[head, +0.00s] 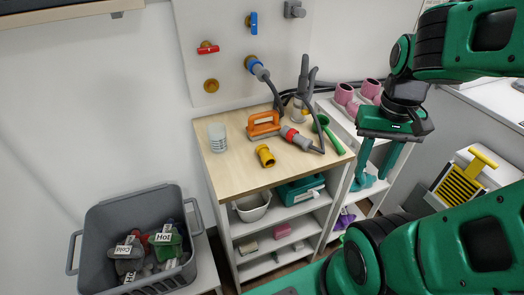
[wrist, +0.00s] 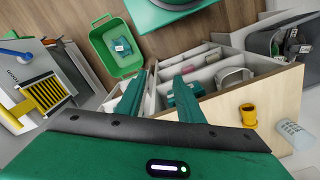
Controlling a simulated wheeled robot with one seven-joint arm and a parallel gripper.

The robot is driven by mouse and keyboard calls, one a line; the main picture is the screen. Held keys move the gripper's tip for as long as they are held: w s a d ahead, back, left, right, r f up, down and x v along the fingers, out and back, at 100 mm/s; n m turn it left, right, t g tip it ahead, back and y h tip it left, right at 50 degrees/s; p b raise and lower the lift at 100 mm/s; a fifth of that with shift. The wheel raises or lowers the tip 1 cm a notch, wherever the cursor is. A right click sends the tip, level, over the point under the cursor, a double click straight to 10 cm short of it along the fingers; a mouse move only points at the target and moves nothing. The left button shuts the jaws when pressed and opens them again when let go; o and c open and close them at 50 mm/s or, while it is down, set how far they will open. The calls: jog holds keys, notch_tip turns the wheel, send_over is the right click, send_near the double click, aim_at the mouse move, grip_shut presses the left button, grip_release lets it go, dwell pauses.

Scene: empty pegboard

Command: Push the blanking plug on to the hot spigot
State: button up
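The brass spigot (head: 211,86) below the red-handled tap (head: 207,48) on the wall panel appears to be the hot spigot. Its end is bare. A yellow fitting (head: 265,156), probably the blanking plug, lies on the wooden tabletop (head: 230,170) near its front edge. It also shows at the right in the wrist view (wrist: 248,116). My gripper (head: 377,176) is open and empty, to the right of the table and in front of the white shelves. Its two fingers are apart in the wrist view (wrist: 158,82). It touches neither the plug nor the spigot.
A clear cup (head: 217,138), an orange-handled tool (head: 264,124), a grey hose with red connector (head: 296,138) and a green tool (head: 328,133) crowd the tabletop. A blue-ringed hose connector (head: 258,69) sits on the other spigot. A grey crate (head: 90,235) stands lower left.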

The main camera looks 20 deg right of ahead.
jog(key=shift+s, duration=0.1)
jog(key=n+h, duration=0.2)
jog(key=n, duration=0.4)
send_near(264, 150)
notch_tip(264, 150, down, 3)
jog(key=shift+d+f, duration=0.15)
jog(key=shift+f, duration=0.05)
jog(key=shift+s+d+f, duration=0.1)
jog(key=shift+d+f, duration=0.1)
jog(key=shift+f, duration=0.8)
jog(key=shift+w+d+f, duration=0.1)
jog(key=shift+d+f, duration=0.05)
jog(key=shift+f, duration=0.9)
jog(key=shift+s+d+f, duration=0.1)
jog(key=shift+d+f, duration=0.1)
jog(key=shift+f, duration=0.8)
jog(key=c, duration=0.7)
